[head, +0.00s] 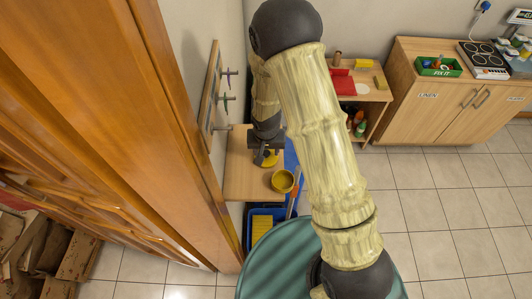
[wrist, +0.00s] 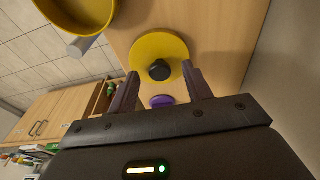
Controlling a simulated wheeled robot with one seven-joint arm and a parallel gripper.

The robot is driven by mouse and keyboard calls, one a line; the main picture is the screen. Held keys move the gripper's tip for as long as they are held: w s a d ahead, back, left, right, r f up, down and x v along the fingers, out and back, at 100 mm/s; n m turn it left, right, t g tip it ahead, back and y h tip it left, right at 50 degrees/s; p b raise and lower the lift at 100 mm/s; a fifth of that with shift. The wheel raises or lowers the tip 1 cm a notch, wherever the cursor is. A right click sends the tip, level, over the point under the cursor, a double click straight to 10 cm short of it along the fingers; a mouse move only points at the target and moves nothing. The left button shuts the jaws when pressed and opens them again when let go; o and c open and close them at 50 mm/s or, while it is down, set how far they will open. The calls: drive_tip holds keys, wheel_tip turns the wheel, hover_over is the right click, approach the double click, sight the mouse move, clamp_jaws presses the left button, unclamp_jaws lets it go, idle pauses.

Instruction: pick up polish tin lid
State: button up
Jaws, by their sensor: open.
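The polish tin lid is a round yellow disc with a black knob; in the wrist view the lid (wrist: 160,42) lies flat on a wooden surface. Its knob (wrist: 159,70) shows between my two fingertips. My gripper (wrist: 161,76) is open, with a finger on each side of the knob; I cannot tell if either touches. In the head view the lid (head: 271,159) shows partly below my gripper (head: 264,158). The open yellow tin (head: 283,181) stands beside it on the small wooden shelf, and also at the wrist view's top left (wrist: 75,22).
A small purple disc (wrist: 162,101) shows between my fingers. The shelf (head: 243,181) is against the wall below a hook rack (head: 211,90). A blue crate (head: 262,227) is below. A cabinet (head: 430,85) with a green box (head: 440,72) stands at the back right.

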drive_tip(key=shift+w+f, duration=0.1)
drive_tip(key=shift+f, duration=0.25)
drive_tip(key=c, duration=1.1)
